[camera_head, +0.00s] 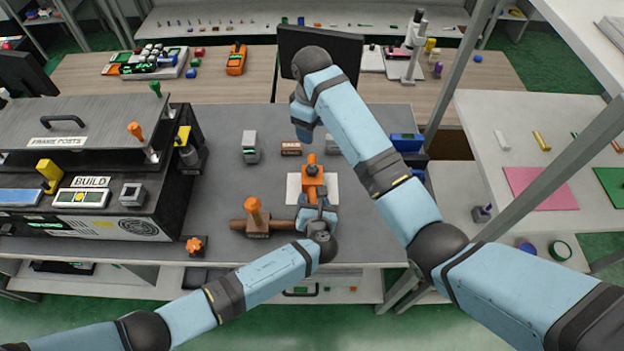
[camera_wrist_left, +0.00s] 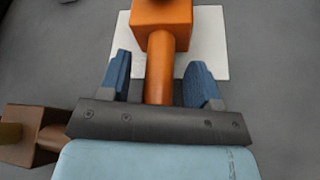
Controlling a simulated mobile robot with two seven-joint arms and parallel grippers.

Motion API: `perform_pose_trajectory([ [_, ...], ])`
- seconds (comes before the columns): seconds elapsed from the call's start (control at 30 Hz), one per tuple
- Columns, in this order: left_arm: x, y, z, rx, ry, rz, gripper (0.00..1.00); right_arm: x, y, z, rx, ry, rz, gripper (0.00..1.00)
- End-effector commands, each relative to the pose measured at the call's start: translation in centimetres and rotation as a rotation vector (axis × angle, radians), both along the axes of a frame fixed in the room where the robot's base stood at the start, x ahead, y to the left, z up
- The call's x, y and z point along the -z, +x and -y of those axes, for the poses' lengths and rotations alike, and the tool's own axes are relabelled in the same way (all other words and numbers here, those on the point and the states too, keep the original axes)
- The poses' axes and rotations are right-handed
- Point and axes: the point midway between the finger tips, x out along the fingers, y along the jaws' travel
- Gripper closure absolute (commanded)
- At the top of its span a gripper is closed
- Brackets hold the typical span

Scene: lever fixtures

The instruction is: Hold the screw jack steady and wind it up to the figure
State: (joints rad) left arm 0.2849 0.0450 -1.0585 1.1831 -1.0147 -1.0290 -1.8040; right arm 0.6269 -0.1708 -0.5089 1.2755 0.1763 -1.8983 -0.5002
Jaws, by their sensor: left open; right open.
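The orange screw jack (camera_head: 312,178) stands on a white plate (camera_head: 294,187) on the grey bench top. My left gripper (camera_head: 318,208) is at its near end. In the left wrist view the jack shows as an orange block (camera_wrist_left: 163,12) with an orange cylinder (camera_wrist_left: 160,65) coming towards me. The open blue fingers of my left gripper (camera_wrist_left: 158,82) stand on either side of that cylinder, with gaps visible. My right gripper (camera_head: 304,130) points down above the bench, beyond the jack, open and apart from it. A small brown block with a label (camera_head: 291,148) sits behind the jack; its lettering is too small to read.
A brown fixture with an orange knob (camera_head: 256,212) lies left of my left gripper. A grey block (camera_head: 250,147) stands behind it. A large black machine (camera_head: 90,160) fills the left side. A blue device (camera_head: 406,142) is at the right. The bench between machine and jack is mostly clear.

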Motion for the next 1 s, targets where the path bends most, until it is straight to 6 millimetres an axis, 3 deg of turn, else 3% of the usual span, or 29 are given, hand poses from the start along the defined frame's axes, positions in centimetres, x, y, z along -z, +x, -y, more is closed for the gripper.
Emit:
perform_pose_trajectory([
  [0.5,-3.5,-9.0,1.0,-0.002,0.000,0.001,0.42,0.0,0.0,0.0,0.000,0.000,0.000,0.43],
  [0.7,-4.2,-10.5,1.2,-0.003,0.001,0.001,0.42,0.0,0.0,0.0,0.000,0.000,0.000,0.43],
  [1.0,-4.3,-10.7,1.2,-0.002,0.001,0.002,0.42,0.0,0.0,0.0,0.000,0.000,0.000,0.43],
])
